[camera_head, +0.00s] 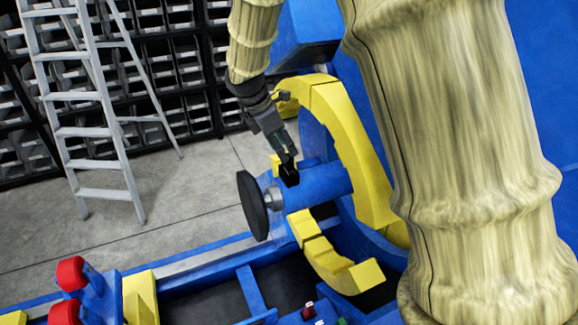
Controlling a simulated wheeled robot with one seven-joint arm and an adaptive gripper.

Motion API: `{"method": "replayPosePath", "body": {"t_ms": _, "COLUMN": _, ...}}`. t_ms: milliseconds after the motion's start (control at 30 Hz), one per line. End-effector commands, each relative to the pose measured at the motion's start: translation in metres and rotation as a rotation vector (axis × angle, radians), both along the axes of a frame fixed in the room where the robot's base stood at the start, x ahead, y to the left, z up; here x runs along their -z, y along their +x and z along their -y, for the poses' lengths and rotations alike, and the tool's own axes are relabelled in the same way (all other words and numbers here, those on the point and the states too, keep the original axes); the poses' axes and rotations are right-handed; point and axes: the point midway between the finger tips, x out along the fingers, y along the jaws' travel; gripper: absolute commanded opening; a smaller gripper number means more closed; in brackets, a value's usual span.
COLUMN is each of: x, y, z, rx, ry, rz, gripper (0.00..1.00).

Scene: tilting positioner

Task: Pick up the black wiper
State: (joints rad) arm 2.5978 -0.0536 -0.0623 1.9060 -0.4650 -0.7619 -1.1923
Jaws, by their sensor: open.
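My gripper (284,152) hangs at the end of my arm, above the blue cylinder (322,186) of the positioner. Its jaws are open and point down. A small black piece (289,177) sits on top of the cylinder, right under the fingertips; it looks like the black wiper, but it is too small to be sure. I cannot tell whether the fingers touch it or stand around it. My gripper partly hides its upper end.
A black disc (253,205) stands on the cylinder's left end. A yellow ring (345,125) curves around behind and right of it. A blue frame (250,290) lies below, with red knobs (70,273) at left. A ladder (85,130) and bin shelves (170,60) stand behind.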

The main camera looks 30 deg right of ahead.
Motion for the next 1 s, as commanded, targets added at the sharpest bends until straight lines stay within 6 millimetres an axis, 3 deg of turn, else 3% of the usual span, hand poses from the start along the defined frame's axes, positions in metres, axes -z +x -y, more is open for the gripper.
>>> {"method": "replayPosePath", "body": {"t_ms": 433, "x": 0.038, "y": -0.007, "z": 0.017, "rx": 0.003, "ry": 0.0, "rz": -0.003, "gripper": 0.48}}
{"method": "replayPosePath", "body": {"t_ms": 800, "x": 0.045, "y": -0.006, "z": 0.02, "rx": 0.003, "ry": 0.0, "rz": 0.0, "gripper": 0.48}}
{"method": "replayPosePath", "body": {"t_ms": 867, "x": 0.045, "y": -0.006, "z": 0.02, "rx": 0.003, "ry": 0.0, "rz": 0.0, "gripper": 0.41}}
{"method": "replayPosePath", "body": {"t_ms": 1000, "x": 0.045, "y": -0.006, "z": 0.02, "rx": 0.003, "ry": 0.0, "rz": 0.0, "gripper": 0.15}}
